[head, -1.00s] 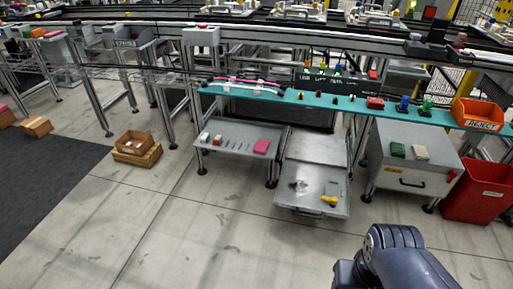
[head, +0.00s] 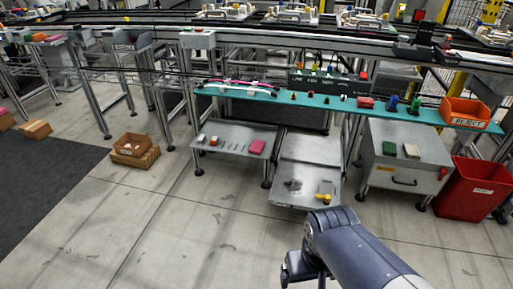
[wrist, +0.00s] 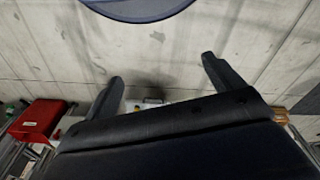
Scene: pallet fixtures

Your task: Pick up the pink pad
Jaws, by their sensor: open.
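The pink pad (head: 257,147) lies flat at the right end of a grey lower shelf (head: 230,146), under the teal bench shelf. In the head view my arm is in front at the lower right, well short of the pad. In the wrist view my gripper (wrist: 162,68) has its two dark fingers spread wide with only bare floor between the tips. I cannot make out the pink pad in the wrist view.
A metal drawer tray (head: 298,200) with a yellow part (head: 323,198) stands right of the shelf. A grey cabinet (head: 383,178) and a red bin (head: 462,205) are further right. A cardboard box (head: 133,143) sits on the floor at left. The floor in front is clear.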

